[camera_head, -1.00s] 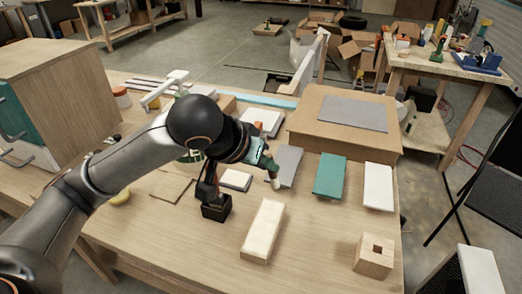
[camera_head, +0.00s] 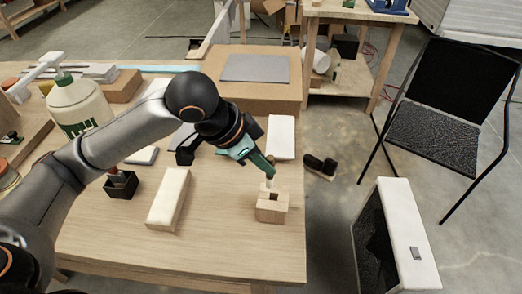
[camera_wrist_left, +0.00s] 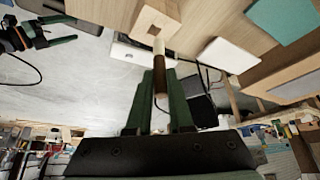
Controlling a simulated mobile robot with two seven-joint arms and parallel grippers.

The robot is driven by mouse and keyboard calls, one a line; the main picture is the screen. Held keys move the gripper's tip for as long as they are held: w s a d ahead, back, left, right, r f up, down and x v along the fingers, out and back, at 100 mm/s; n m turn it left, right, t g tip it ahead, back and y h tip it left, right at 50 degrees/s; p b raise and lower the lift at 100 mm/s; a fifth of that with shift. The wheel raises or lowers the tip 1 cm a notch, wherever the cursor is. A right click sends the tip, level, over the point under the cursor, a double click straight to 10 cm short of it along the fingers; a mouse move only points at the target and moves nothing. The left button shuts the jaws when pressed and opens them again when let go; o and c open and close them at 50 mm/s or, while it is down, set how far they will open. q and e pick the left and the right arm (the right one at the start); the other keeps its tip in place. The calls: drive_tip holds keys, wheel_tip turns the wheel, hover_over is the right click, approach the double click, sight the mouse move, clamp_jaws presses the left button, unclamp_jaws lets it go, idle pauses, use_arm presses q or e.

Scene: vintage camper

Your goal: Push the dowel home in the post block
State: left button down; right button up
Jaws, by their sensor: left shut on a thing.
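The post block (camera_head: 270,214), a light wooden cube with a square hole in its top, sits near the table's right edge. It also shows at the top of the left wrist view (camera_wrist_left: 152,22). My left gripper (camera_head: 268,172) is shut on the dowel (camera_head: 270,183), just above the block. In the left wrist view the dowel (camera_wrist_left: 159,62) has a pale end pointing at the block and a brown part between my green fingers (camera_wrist_left: 160,78). Whether its tip touches or enters the hole I cannot tell. My right gripper (camera_wrist_left: 52,30) shows open and empty in the left wrist view.
A long pale block (camera_head: 168,199) and a black holder (camera_head: 121,185) stand left of the post block. A white slab (camera_head: 281,138) lies behind it. A large bottle (camera_head: 78,106) stands at the left. The table front is clear.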

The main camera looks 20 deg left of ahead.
sight(269, 182)
use_arm(q)
drive_tip(key=shift+d+f+m, duration=0.1)
drive_tip(key=shift+d+m, duration=0.2)
drive_tip(key=shift+d, duration=0.25)
use_arm(e)
drive_tip(key=shift+d, duration=0.4)
use_arm(q)
drive_tip(key=shift+f, duration=0.15)
use_arm(e)
drive_tip(key=shift+f, duration=0.1)
use_arm(q)
wheel_tip(269, 182, down, 6)
drive_tip(key=b, duration=0.5)
drive_tip(key=shift+r, duration=0.2)
drive_tip(key=shift+b, duration=0.3)
use_arm(e)
wheel_tip(269, 182, down, 5)
drive_tip(key=shift+f, duration=0.15)
use_arm(q)
drive_tip(key=shift+r, duration=0.1)
